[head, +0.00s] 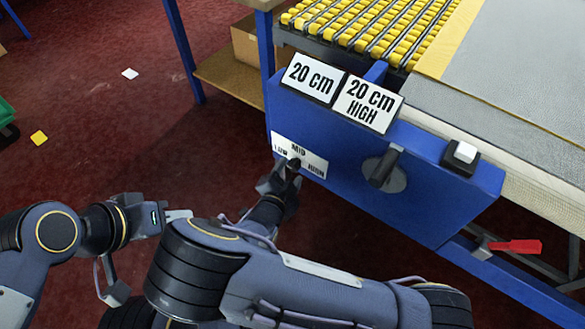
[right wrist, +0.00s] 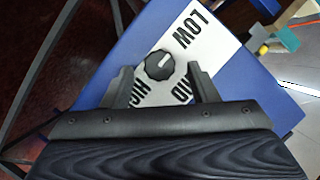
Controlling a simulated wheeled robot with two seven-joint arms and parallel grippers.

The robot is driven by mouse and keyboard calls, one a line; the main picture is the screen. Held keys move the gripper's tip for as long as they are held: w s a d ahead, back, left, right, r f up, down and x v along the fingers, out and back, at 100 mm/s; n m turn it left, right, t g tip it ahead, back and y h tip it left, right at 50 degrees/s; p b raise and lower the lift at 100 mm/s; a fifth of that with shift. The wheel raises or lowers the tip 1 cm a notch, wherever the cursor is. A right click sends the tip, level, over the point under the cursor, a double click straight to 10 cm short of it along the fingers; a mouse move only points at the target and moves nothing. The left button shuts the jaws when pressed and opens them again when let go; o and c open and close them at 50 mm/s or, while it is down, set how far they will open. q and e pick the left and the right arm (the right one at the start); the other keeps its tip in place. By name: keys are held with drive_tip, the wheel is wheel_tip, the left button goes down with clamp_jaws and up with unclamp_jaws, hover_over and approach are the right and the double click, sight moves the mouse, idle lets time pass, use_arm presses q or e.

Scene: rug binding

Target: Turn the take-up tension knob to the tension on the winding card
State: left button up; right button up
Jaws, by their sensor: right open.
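The take-up tension knob (right wrist: 160,66) is black and round with a white mark, on a white plate (right wrist: 211,28) lettered LOW, MID and HIGH. The mark seems to point toward the LOW side. In the head view the plate (head: 316,163) is on the blue box's front, the knob mostly behind my gripper. My right gripper (head: 287,172) is open at the knob; in the right wrist view its fingers (right wrist: 160,72) stand on either side, apart from it. The winding card (head: 368,103) reads "20 cm HIGH". My left arm's end (head: 150,219) is low at the left, its jaws unclear.
A second card (head: 312,78) reads "20 cm". The blue box (head: 440,204) also carries a dark lever (head: 385,168) and a white button (head: 465,152). A red handle (head: 515,246) juts out at the lower right. Yellow rollers (head: 370,22) lie behind. The red floor at left is mostly clear.

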drive_tip(key=shift+x, duration=1.3)
drive_tip(key=c, duration=1)
drive_tip(key=shift+o, duration=0.2)
